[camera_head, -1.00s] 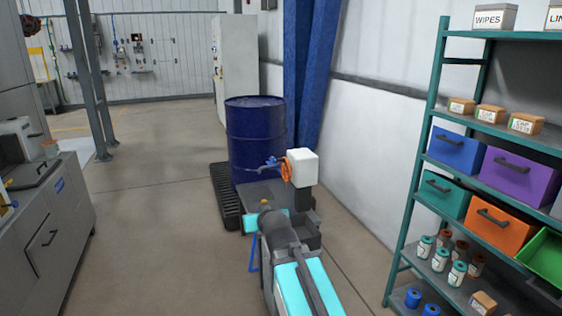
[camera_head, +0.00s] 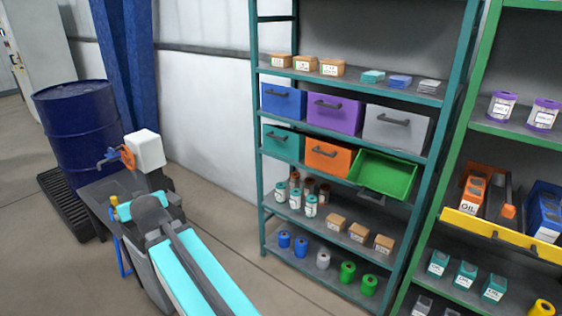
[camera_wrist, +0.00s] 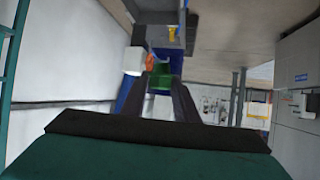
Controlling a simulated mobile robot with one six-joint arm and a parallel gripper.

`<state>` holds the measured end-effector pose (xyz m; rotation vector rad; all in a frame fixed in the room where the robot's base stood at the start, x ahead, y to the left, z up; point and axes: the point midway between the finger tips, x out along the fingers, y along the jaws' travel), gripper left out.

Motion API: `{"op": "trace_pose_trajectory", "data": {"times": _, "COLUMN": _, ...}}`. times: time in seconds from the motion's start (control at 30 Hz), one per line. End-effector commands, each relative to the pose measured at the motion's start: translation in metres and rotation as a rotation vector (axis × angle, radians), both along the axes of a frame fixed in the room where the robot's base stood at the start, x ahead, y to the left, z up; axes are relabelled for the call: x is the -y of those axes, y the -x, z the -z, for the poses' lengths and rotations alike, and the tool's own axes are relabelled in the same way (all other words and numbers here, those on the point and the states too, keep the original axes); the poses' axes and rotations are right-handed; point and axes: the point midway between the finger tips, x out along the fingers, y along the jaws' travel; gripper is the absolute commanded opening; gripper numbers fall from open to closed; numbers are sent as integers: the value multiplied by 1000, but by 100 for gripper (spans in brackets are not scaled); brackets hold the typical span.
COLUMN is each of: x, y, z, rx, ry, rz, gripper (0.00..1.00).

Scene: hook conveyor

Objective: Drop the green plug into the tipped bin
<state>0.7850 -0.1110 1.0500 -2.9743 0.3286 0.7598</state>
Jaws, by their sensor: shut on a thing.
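In the wrist view, my gripper (camera_wrist: 161,92) is shut on the green plug (camera_wrist: 160,78), which sits between the two dark fingertips. The fingers hide part of the plug. In the head view, my arm reaches away at the lower left and hides the gripper and the plug. The tipped bin (camera_head: 388,172) is bright green and sits at the right end of the bin row on the teal shelf rack. It tilts forward, so its open inside shows, and it looks empty. My gripper is well apart from it.
An orange bin (camera_head: 328,159) stands left of the tipped bin, and a grey bin (camera_head: 394,129) is above it. Boxes and spools fill the lower shelves. A green rack (camera_head: 452,160) stands right. A blue drum (camera_head: 80,130) and a white box (camera_head: 146,150) with an orange wheel are left.

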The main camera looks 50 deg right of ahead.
Motion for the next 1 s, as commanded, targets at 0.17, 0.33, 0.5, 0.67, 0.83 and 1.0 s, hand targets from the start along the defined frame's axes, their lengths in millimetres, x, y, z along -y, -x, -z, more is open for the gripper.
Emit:
{"op": "trace_pose_trajectory", "data": {"times": 0.17, "x": 72, "y": 13, "z": 5, "rx": -1, "ry": 2, "rz": 152, "gripper": 6}}
{"op": "trace_pose_trajectory", "data": {"times": 0.33, "x": 136, "y": 31, "z": 8, "rx": 0, "ry": 1, "rz": 296, "gripper": 6}}
{"op": "trace_pose_trajectory", "data": {"times": 0.5, "x": 198, "y": 55, "z": 10, "rx": 0, "ry": 1, "rz": 444, "gripper": 6}}
{"op": "trace_pose_trajectory", "data": {"times": 0.67, "x": 253, "y": 82, "z": 11, "rx": 0, "ry": 2, "rz": 585, "gripper": 6}}
{"op": "trace_pose_trajectory", "data": {"times": 0.83, "x": 310, "y": 116, "z": 10, "rx": 0, "ry": 0, "rz": 738, "gripper": 6}}
{"op": "trace_pose_trajectory", "data": {"times": 1.0, "x": 363, "y": 156, "z": 7, "rx": 1, "ry": 1, "rz": 893, "gripper": 6}}
